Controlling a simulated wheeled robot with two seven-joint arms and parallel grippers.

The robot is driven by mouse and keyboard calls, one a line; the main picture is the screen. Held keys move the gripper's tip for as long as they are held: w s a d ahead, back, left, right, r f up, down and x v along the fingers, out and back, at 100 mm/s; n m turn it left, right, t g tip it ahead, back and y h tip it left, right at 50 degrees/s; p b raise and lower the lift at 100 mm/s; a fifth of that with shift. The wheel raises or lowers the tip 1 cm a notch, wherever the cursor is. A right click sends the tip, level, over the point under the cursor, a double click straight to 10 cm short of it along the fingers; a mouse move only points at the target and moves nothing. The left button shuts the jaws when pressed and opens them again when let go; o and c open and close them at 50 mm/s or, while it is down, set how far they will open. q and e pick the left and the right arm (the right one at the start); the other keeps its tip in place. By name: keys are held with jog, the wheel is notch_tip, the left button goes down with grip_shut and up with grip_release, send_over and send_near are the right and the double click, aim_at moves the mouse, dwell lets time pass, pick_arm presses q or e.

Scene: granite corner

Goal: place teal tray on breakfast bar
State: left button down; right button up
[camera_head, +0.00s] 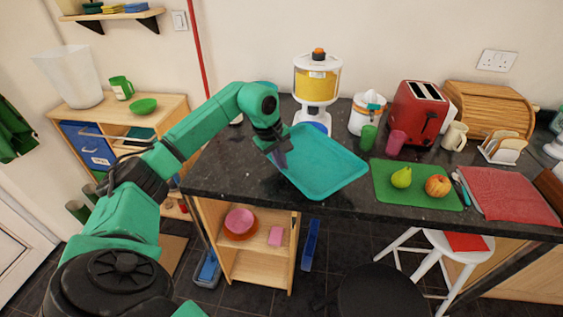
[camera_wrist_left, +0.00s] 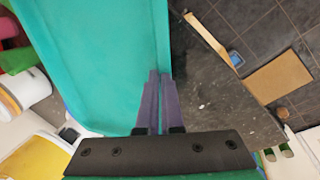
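The teal tray (camera_head: 325,165) is at the left part of the dark granite breakfast bar (camera_head: 230,170), in front of the blender-like dispenser. It looks level and empty; I cannot tell whether it touches the bar or is just above it. My left gripper (camera_head: 279,160) is at the tray's left edge. In the left wrist view the tray (camera_wrist_left: 100,60) fills the upper left, and the purple fingers of the left gripper (camera_wrist_left: 158,76) are close together at its rim, seemingly shut on it. The right gripper is out of view.
A yellow-filled dispenser (camera_head: 317,85) and a white juicer (camera_head: 366,113) stand behind the tray. Green (camera_head: 368,137) and pink (camera_head: 396,143) cups are near its back right. A green mat (camera_head: 415,195) with a pear and an apple lies to the right. Bare granite lies left of the tray.

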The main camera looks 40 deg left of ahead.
pick_arm(q)
jog(key=c, duration=1.1)
grip_release()
jog(key=v, duration=1.3)
jog(key=shift+w+r, duration=0.1)
jog(key=shift+w, duration=0.05)
